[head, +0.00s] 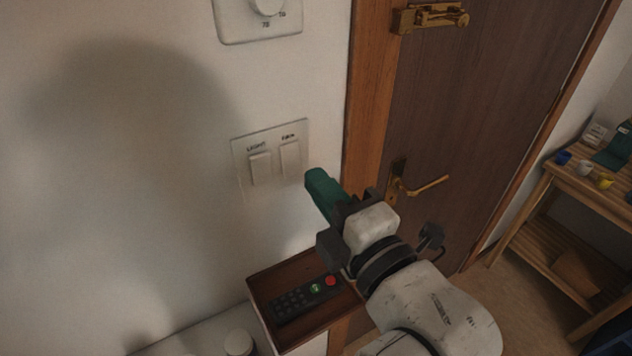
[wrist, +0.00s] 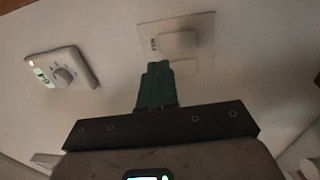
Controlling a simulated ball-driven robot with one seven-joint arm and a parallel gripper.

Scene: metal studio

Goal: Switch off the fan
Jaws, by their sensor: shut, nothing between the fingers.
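A white switch plate (head: 240,172) is on the wall left of the door. Its left rocker (head: 260,168) is labelled LIGHT. The fan rocker (head: 290,159) is on the right under a small, blurred label. My gripper (head: 318,180) has green fingers, shut and empty, just right of and below the fan rocker. In the wrist view the fingertips (wrist: 158,68) lie in front of the lower edge of the plate (wrist: 205,22) and partly cover the lower rocker (wrist: 184,66). The upper rocker (wrist: 178,41) is clear. I cannot tell whether the fingers touch anything. The fan itself does not show.
A dial plate (head: 287,32) is above the switches; it also shows in the wrist view (wrist: 88,62). A small wooden shelf (head: 262,284) holding a remote (head: 300,299) is below. A door with a brass handle (head: 425,186) is right. A wooden table (head: 577,186) stands far right.

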